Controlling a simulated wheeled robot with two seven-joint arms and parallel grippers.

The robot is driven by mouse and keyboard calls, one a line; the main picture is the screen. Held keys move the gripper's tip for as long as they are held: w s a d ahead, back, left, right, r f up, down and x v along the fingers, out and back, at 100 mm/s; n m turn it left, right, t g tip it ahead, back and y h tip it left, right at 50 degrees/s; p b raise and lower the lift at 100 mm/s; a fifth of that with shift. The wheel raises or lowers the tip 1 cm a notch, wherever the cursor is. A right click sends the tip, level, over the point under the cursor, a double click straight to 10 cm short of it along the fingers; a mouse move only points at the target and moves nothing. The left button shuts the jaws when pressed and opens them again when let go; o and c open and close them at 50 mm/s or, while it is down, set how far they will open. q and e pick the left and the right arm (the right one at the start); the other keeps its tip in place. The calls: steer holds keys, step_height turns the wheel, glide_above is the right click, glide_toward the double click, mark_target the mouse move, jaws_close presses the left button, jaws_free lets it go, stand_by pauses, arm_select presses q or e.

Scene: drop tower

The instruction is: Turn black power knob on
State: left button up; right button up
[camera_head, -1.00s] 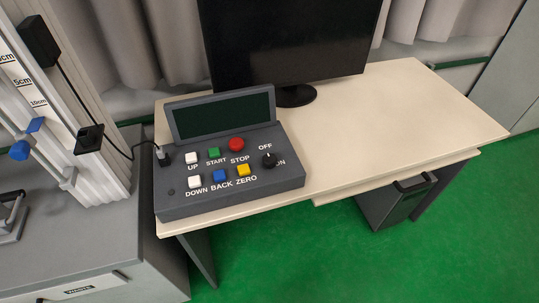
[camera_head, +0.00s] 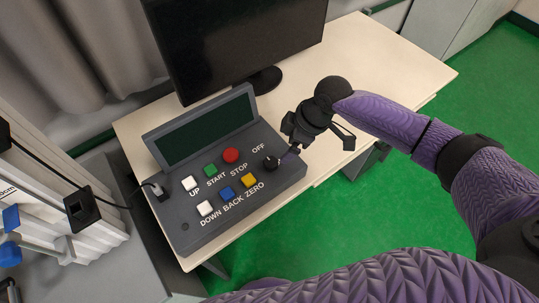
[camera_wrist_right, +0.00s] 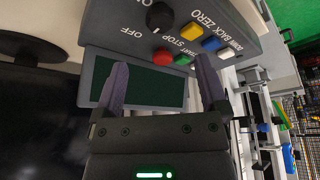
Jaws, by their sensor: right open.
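The black power knob (camera_head: 271,163) sits at the right end of the grey control box (camera_head: 188,237), between the OFF label and an ON label largely hidden by my gripper. My right gripper (camera_head: 287,156) is just right of the knob, its purple fingers reaching toward it. In the right wrist view, the knob (camera_wrist_right: 159,16) is near the top edge, beyond the fingertips and roughly in line with the gap between them. The gripper (camera_wrist_right: 161,66) is open and empty there, apart from the knob. My left gripper is not in view.
Red (camera_head: 231,155), green, white, blue and yellow (camera_head: 249,180) buttons lie left of the knob. A tilted dark screen (camera_head: 207,130) rises behind them. A monitor (camera_head: 235,40) stands behind the box. The cream tabletop (camera_head: 385,70) is clear to the right.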

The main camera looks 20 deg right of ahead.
mark_target(271, 161)
steer(key=b+x, duration=0.3)
steer(key=x, duration=0.5)
steer(key=shift+s+f, duration=0.1)
steer(key=shift+f, duration=0.1)
steer(key=shift+a+f, duration=0.15)
steer(key=shift+f, duration=0.3)
jaws_close()
steer(key=shift+r, duration=0.1)
